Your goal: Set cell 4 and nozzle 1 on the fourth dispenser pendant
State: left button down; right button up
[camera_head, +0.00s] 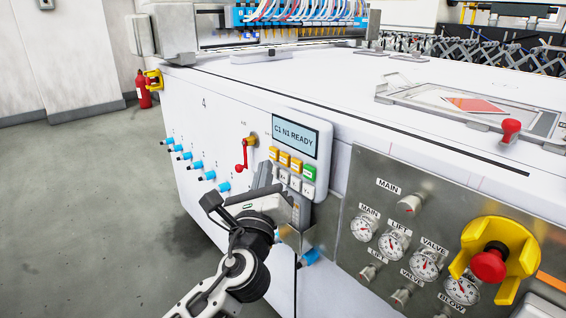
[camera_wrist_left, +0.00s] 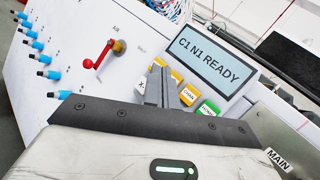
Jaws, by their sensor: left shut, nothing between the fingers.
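The dispenser pendant (camera_head: 323,155) is a light box on the front of the white machine. Its display (camera_head: 296,135) reads "C1 N1 READY", and the display in the left wrist view (camera_wrist_left: 210,62) reads the same. Below it are a row of yellow buttons (camera_head: 285,159) with a green button (camera_head: 309,173) at the right end, and a row of white buttons (camera_head: 295,183). My left gripper (camera_head: 265,176) is shut and empty, its tips close to the lower left of the buttons. In the left wrist view its fingers (camera_wrist_left: 160,76) cover part of the keypad; contact cannot be told. My right gripper is out of view.
A red lever (camera_head: 242,154) sits left of the pendant, with several blue fittings (camera_head: 196,165) further left. A gauge panel (camera_head: 350,200) with a red emergency button (camera_head: 488,266) stands at the right. A red extinguisher (camera_head: 143,92) stands by the wall. The floor at left is clear.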

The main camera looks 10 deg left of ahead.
aim_at(279, 157)
pick_arm(q)
jog(key=shift+w+d, duration=0.4)
jog(key=shift+w, duration=0.1)
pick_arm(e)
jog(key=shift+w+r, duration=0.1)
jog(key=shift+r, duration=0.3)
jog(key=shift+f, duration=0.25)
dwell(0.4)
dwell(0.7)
pick_arm(q)
jog(key=shift+w+d, duration=0.25)
jog(key=shift+w, duration=0.05)
jog(key=shift+w+d, duration=0.35)
jog(key=shift+w, duration=0.1)
dwell(0.8)
jog(key=shift+s+a, duration=0.1)
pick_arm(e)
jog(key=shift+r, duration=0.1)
pick_arm(q)
jog(key=shift+s+a+p, duration=0.3)
jog(key=shift+s+a, duration=0.2)
jog(key=shift+s, duration=0.2)
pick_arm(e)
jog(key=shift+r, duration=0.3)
